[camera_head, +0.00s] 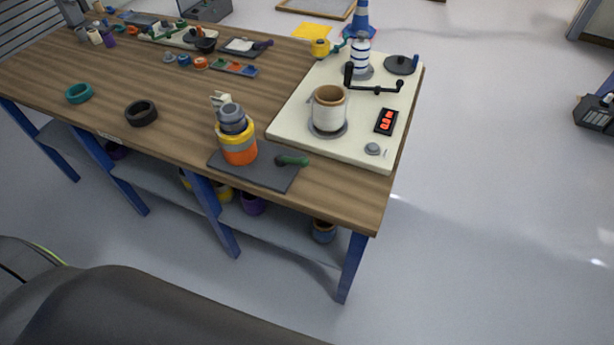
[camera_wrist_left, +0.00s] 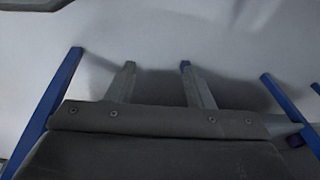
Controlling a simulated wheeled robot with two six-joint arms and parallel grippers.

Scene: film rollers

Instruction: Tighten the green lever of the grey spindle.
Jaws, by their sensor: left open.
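A dark grey base plate (camera_head: 232,171) lies near the front edge of the wooden table. An upright stack of rolls, orange and yellow (camera_head: 239,150) below and grey (camera_head: 232,119) above, stands on it. A green lever (camera_head: 292,160) lies at the plate's right end, pointing right. Whether it is tight or loose cannot be told. My left gripper (camera_wrist_left: 157,66) shows only in the left wrist view, with its two fingers apart and nothing between them. It is away from the spindle and lever, neither of which that view shows. My right gripper is not in view.
Right of the plate, a cream board (camera_head: 300,114) carries a cream roll (camera_head: 329,109), a black crank (camera_head: 374,86) and a red-lit display (camera_head: 386,121). A black ring (camera_head: 141,113) and teal ring (camera_head: 78,93) lie left.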

